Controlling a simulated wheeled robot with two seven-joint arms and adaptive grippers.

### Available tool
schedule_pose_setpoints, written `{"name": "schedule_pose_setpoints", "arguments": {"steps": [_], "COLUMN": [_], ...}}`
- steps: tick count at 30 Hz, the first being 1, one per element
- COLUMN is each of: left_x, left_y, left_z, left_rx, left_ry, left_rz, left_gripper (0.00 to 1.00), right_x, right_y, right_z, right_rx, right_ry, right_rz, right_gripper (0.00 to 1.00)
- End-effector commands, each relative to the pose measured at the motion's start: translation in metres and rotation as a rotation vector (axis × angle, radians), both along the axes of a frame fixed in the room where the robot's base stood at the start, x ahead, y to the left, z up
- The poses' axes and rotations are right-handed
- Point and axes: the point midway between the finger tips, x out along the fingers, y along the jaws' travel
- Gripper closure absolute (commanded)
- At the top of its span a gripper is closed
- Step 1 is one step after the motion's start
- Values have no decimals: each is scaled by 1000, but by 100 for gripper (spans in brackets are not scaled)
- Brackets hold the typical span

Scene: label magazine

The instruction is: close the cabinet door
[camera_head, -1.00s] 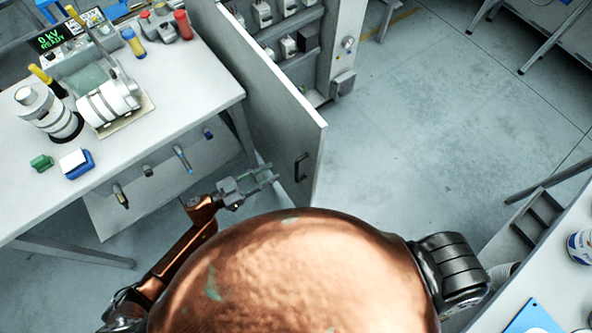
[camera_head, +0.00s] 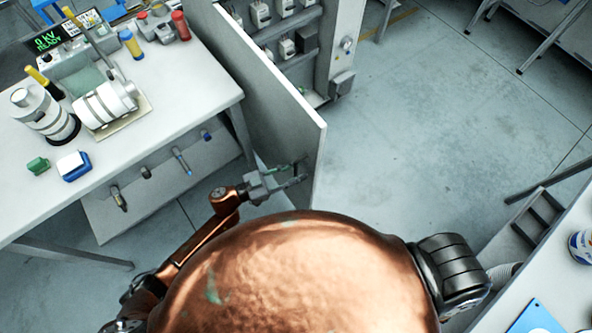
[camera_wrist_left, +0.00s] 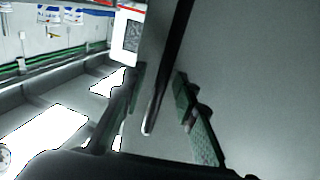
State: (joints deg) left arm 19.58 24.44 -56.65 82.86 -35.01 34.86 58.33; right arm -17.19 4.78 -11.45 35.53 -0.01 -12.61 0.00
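The cabinet door (camera_head: 262,105) is a pale grey panel standing open toward me in the head view. Its dark handle, near the free edge, is mostly hidden by my left gripper in that view. The cabinet (camera_head: 343,45) stands behind the door. My right gripper is out of view.
A white workbench (camera_head: 190,95) with instruments stands left of the door, its leg close to my left arm. Open floor (camera_head: 430,130) lies right of the door. Another table (camera_head: 555,285) is at the lower right.

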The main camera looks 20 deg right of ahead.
Motion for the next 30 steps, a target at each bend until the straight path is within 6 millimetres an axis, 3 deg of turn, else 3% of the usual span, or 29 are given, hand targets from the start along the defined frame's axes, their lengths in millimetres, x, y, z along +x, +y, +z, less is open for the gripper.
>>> {"name": "schedule_pose_setpoints", "arguments": {"steps": [2,14,30], "left_x": [0,0,0], "left_y": [0,1,1], "left_z": [0,0,0], "left_rx": [0,0,0], "left_ry": [0,0,0], "left_rz": [0,1,2], "left_gripper": [74,100,100], "right_x": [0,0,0], "right_y": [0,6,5], "right_z": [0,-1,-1], "right_rx": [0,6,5], "right_ry": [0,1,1], "right_rz": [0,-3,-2], "right_gripper": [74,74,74]}}
